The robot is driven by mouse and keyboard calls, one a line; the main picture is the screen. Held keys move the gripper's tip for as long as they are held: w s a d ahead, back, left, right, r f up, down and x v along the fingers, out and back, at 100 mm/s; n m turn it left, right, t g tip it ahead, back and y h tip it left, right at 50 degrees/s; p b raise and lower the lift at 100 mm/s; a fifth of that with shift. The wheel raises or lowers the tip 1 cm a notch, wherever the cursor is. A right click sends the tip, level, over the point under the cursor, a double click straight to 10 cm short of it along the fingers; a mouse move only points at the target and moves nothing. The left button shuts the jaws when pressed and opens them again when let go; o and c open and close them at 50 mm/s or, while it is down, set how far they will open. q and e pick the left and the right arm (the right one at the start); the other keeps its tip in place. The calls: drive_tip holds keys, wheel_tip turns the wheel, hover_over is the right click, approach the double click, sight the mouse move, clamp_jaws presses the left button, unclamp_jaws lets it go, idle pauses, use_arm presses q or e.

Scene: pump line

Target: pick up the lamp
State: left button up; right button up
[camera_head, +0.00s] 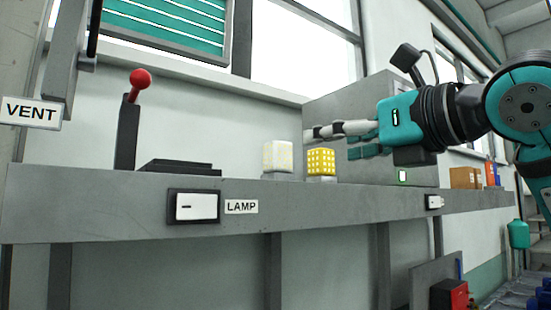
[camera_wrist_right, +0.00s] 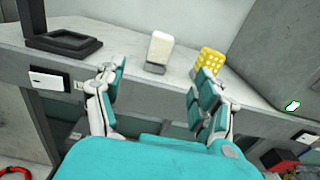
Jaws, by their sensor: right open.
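Two small blocks stand on the grey ledge (camera_head: 100,209). One is a pale white block (camera_head: 278,157), which in the wrist view shows a white body (camera_wrist_right: 160,48) on a grey foot. The other is a yellow block with a grid of pale spots (camera_head: 321,162), also in the wrist view (camera_wrist_right: 209,60). I cannot tell for sure which is the lamp. My right gripper (camera_head: 330,143) is open and empty, above and beside the yellow block. In the wrist view, the white block stands ahead between its fingers (camera_wrist_right: 157,78); the yellow block is beyond the right-hand finger. My left gripper is out of view.
A white switch (camera_head: 197,207) with a LAMP label (camera_head: 241,207) is on the ledge's front. A red-knobbed lever (camera_head: 128,125) stands at left near a VENT sign (camera_head: 31,112). A grey cabinet (camera_head: 345,105) stands behind the blocks. Cardboard boxes (camera_head: 465,178) are farther right.

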sight(285, 157)
drive_tip(key=p+x, duration=0.3)
drive_tip(key=x, duration=0.6)
drive_tip(key=shift+a, duration=0.1)
drive_tip(key=shift+w+a+p, duration=0.2)
drive_tip(key=shift+w+p, duration=0.1)
drive_tip(key=shift+p, duration=0.05)
drive_tip(key=shift+w+a+p, duration=0.2)
drive_tip(key=shift+w+p, duration=0.2)
drive_tip(key=shift+p, duration=0.05)
drive_tip(key=p+x, duration=0.2)
drive_tip(key=x, duration=0.1)
drive_tip(key=p+x, duration=0.1)
drive_tip(key=shift+w+f, duration=0.25)
drive_tip(key=shift+w, duration=0.05)
drive_tip(key=shift+a, duration=0.15)
drive_tip(key=shift+s, duration=0.1)
drive_tip(key=shift+c, duration=1.1)
drive_tip(key=c, duration=0.9)
drive_tip(key=shift+c, duration=1)
